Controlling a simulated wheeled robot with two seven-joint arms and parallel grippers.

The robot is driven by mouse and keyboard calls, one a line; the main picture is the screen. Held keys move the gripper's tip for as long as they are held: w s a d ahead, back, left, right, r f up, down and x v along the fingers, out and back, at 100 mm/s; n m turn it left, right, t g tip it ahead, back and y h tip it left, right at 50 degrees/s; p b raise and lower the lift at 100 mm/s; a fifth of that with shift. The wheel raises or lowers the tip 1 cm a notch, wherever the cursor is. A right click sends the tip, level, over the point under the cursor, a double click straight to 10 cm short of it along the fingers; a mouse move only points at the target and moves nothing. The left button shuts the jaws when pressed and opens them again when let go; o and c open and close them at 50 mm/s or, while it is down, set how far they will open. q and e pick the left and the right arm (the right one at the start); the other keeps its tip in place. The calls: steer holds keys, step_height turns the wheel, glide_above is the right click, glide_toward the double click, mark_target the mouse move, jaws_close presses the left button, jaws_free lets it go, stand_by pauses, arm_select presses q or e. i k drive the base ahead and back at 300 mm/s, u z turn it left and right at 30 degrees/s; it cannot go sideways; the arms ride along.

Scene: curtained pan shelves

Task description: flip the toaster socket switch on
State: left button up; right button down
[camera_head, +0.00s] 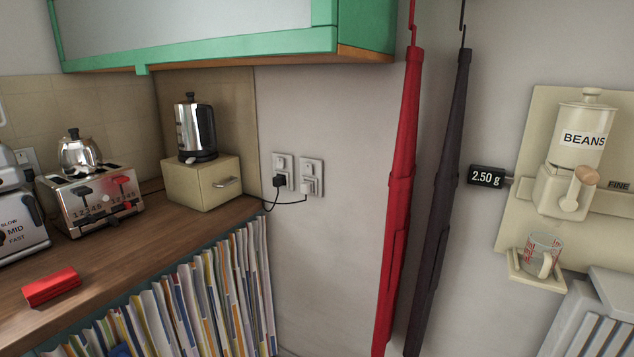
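A chrome toaster (92,203) with black and red levers stands on the wooden counter at the left. Two white wall sockets are side by side in the middle: the left socket (282,160) has a black plug (279,182) in it, and the right socket (311,166) has a pale plug (308,187). Dark cords run from them toward the counter's end. I cannot tell which socket feeds the toaster, and the switch positions are too small to read. Neither of my grippers is in view.
A kettle (195,128) stands on a cream drawer box (203,183) at the counter's end. A red block (51,287) lies at the front. Closed red (401,180) and dark (441,200) umbrellas hang right of the sockets. The wall between sockets and umbrellas is bare.

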mark_target(308, 168)
steer(key=k, duration=0.6)
steer(key=z, duration=0.3)
steer(key=i, duration=1.15)
steer(key=z, duration=0.75)
